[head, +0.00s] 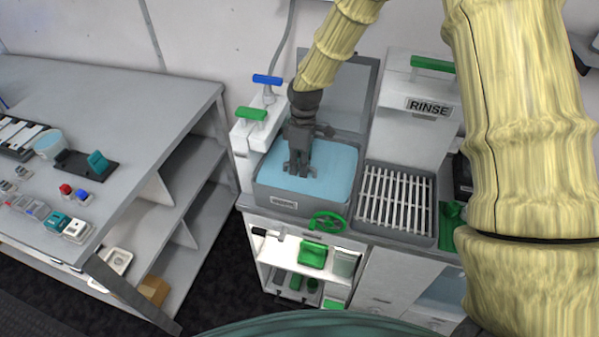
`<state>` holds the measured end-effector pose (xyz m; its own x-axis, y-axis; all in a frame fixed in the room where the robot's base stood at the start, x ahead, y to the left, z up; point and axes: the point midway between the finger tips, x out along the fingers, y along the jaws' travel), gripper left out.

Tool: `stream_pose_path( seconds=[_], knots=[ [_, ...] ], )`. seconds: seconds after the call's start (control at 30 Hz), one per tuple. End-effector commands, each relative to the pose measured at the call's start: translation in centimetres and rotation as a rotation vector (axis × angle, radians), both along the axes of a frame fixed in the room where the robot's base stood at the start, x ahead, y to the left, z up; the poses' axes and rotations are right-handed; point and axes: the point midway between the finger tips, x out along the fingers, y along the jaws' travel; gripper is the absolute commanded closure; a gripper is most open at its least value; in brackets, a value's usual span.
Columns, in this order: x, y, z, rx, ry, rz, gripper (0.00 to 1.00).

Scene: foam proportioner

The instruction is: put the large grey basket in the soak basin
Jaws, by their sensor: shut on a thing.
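The soak basin (261,191) is a grey tub filled with light blue liquid, with a small label on its front. My gripper (299,168) is dark grey and points down over the basin, its fingertips at the liquid's surface. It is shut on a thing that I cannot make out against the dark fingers. I cannot clearly see the large grey basket; any part below the opaque liquid or behind my gripper is hidden.
A grey lid (352,88) stands up behind the basin. A slatted rack (395,200) and the RINSE housing (412,125) are to its right. Blue (267,80) and green (251,113) handles stand at left. A green wheel (327,222) sits in front. A cluttered grey bench (120,110) is further left.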

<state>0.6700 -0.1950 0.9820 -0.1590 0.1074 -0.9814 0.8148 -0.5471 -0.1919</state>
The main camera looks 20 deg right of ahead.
Motion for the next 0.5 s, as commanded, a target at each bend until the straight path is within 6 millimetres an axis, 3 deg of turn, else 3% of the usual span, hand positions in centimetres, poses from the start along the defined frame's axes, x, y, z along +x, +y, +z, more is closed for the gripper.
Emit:
stream_pose_path(
  seconds=[0.3,0.5],
  knots=[
    [-0.1,0.0,-3.0,0.000,0.001,0.000,1.00],
    [0.0,0.0,-3.2,-0.001,0.001,0.000,1.00]
  ],
)
